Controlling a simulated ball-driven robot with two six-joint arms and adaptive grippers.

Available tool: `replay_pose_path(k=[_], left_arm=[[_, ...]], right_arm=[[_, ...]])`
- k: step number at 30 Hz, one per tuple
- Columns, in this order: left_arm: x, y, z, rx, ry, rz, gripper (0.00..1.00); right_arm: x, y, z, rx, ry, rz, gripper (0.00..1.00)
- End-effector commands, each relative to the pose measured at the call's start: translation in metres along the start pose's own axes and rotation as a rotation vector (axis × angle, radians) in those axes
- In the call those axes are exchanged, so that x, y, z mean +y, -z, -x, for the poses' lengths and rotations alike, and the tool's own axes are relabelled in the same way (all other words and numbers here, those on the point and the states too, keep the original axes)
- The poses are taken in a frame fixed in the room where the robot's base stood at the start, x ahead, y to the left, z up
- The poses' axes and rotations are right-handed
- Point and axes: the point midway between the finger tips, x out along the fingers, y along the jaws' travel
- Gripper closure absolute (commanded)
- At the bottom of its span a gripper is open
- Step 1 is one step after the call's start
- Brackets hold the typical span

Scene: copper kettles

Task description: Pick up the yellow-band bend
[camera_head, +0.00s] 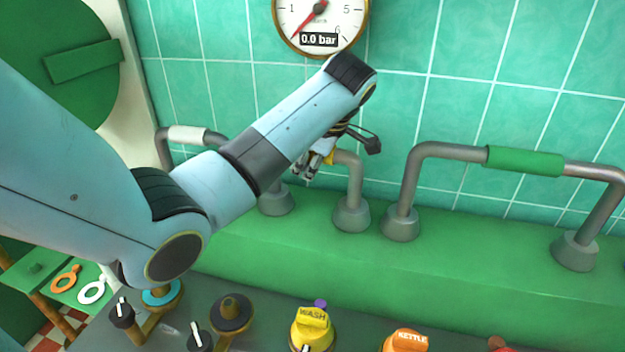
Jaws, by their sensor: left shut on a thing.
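The yellow-band bend (355,178) is a grey pipe bend whose right leg stands down at a grey socket (351,216) on the green ledge. A small bit of its yellow band shows beside my gripper; the rest of its top is hidden behind my arm. My left gripper (310,172) is at the band, with its fingers shut on the bend. I cannot tell whether the leg is still seated in the socket. My right gripper is not in view.
A green-band bend (525,160) stands to the right, and a white-band bend (187,134) to the left, partly behind my arm. A gauge (320,18) reading 0.0 bar hangs above. Yellow WASH (312,325) and orange KETTLE (405,341) knobs are in front.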

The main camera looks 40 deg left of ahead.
Motion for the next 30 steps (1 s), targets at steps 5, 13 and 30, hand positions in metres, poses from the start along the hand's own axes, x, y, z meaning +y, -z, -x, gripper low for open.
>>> replay_pose_path(k=[5,13,30], left_arm=[[0.002,0.001,0.002,0.000,-0.004,0.002,1.00],[0.010,0.011,0.026,-0.002,-0.009,0.004,1.00],[0.028,0.038,0.091,0.000,-0.002,0.001,1.00]], right_arm=[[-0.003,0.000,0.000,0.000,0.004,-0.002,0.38],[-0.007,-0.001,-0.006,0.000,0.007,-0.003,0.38],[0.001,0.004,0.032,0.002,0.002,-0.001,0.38]])
